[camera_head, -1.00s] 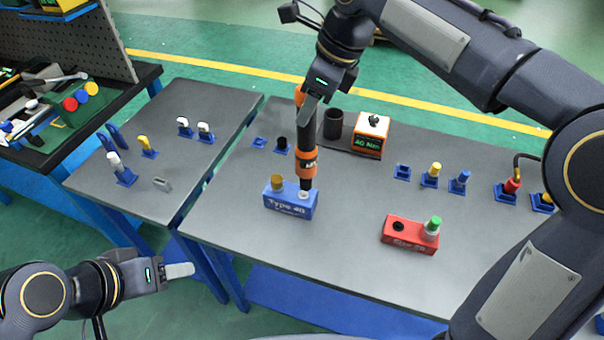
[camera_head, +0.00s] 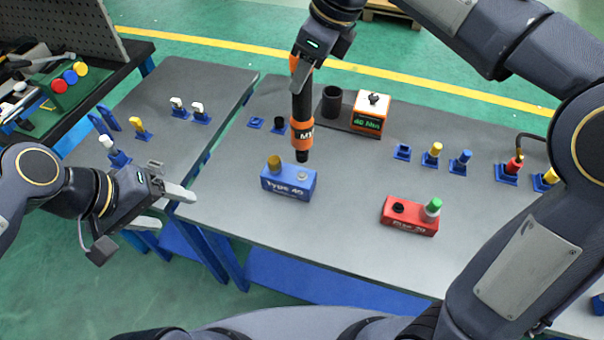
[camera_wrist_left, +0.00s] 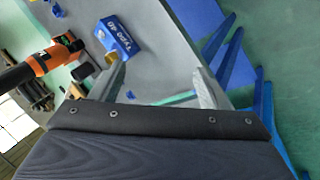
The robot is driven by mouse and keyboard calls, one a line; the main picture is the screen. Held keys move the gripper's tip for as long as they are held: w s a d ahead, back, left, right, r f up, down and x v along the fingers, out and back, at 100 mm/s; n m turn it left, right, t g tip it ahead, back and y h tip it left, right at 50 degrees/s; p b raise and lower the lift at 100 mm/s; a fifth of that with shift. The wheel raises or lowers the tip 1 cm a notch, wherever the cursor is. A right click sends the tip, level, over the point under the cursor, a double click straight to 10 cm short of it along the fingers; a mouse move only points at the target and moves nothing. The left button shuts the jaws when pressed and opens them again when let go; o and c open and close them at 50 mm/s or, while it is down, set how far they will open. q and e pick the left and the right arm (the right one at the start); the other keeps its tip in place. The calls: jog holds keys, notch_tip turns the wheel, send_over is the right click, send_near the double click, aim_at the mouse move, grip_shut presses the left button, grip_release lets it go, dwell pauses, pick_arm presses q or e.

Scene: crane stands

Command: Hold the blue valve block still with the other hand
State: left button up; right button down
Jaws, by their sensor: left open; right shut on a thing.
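The blue valve block (camera_head: 288,185), marked "Type 40", sits on the grey table with a brass-coloured cap (camera_head: 274,162) on its left end. It also shows in the left wrist view (camera_wrist_left: 118,36). My right gripper (camera_head: 301,66) is shut on a black and orange driver tool (camera_head: 302,130), held upright with its tip just above the block's right end. My left gripper (camera_head: 180,185) is open and empty, left of the block and apart from it, near the table corner. Its two fingers show in the left wrist view (camera_wrist_left: 155,80).
A red block (camera_head: 410,216) with a green cap stands right of the blue block. An orange-white box (camera_head: 371,114) and a dark cup (camera_head: 332,101) stand behind. Several small blue holders line the back. The table between the blocks is clear.

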pick_arm(q)
jog(key=w+n+g+h, duration=0.1)
jog(key=w+n+g, duration=0.1)
jog(key=w, duration=0.5)
jog(key=n+g+h, duration=0.4)
jog(key=n+g, duration=0.2)
jog(key=n, duration=0.1)
send_near(265, 173)
jog(key=f, duration=0.1)
jog(key=w+f, duration=0.1)
jog(key=f, duration=0.1)
jog(key=shift+w+d, duration=0.1)
jog(key=shift+w, duration=0.1)
jog(key=shift+d+f, duration=0.25)
jog(key=shift+f, duration=0.1)
jog(key=shift+x, duration=4.35)
jog(key=shift+w+d, duration=0.1)
jog(key=shift+c, duration=0.3)
jog(key=c, duration=0.9)
jog(key=shift+r, duration=0.1)
jog(key=shift+c, duration=0.2)
